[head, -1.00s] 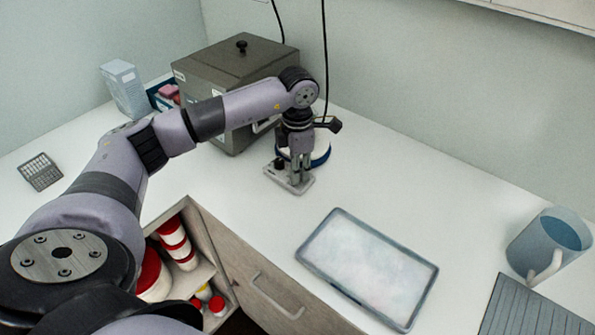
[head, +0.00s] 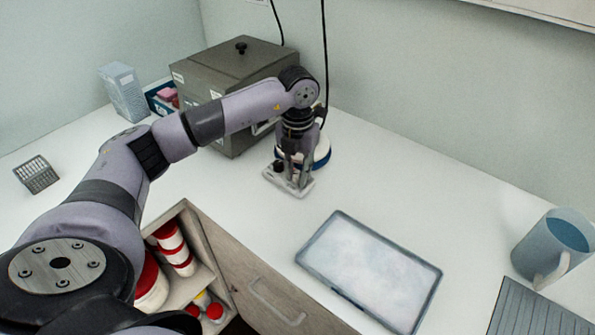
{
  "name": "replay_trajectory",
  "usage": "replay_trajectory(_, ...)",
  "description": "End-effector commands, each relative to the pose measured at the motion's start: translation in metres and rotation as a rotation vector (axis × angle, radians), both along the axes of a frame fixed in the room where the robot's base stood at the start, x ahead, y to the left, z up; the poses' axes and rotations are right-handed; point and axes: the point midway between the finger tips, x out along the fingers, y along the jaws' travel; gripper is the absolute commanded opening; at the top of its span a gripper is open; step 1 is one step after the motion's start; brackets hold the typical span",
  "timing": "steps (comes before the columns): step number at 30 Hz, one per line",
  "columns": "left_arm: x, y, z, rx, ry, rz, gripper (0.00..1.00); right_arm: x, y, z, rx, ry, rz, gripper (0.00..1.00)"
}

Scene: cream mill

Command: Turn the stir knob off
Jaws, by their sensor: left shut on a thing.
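A white round top with a blue rim (head: 322,155) shows behind my gripper. My left gripper (head: 294,180) points straight down over the stirrer's front panel, its fingers shut. What lies between the fingertips is small and partly hidden by the fingers. My right gripper is not in view.
A grey box-shaped bath (head: 235,65) with a lidded top stands behind my left arm. A shallow tray (head: 370,270) lies at front centre. A blue mug (head: 552,245) stands at right. Counter right of the stirrer is clear.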

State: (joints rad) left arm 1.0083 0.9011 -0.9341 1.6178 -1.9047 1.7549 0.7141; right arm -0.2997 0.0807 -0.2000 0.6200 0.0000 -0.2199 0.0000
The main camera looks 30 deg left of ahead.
Motion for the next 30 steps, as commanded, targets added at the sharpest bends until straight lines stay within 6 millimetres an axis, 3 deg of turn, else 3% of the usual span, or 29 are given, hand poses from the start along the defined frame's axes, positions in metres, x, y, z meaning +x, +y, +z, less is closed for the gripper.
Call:
replay_trajectory(20, 0.0017, 0.0007, 0.0022, 0.0, -0.007, 0.064, 0.0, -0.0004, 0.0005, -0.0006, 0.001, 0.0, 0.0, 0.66)
replay_trajectory(21, 0.0017, 0.0007, 0.0022, 0.0, -0.007, 0.064, 0.24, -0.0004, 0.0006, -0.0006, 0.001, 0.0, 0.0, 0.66)
replay_trajectory(30, 0.0008, 0.0003, 0.0009, 0.001, -0.003, 0.062, 0.42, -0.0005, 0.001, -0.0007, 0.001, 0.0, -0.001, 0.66)
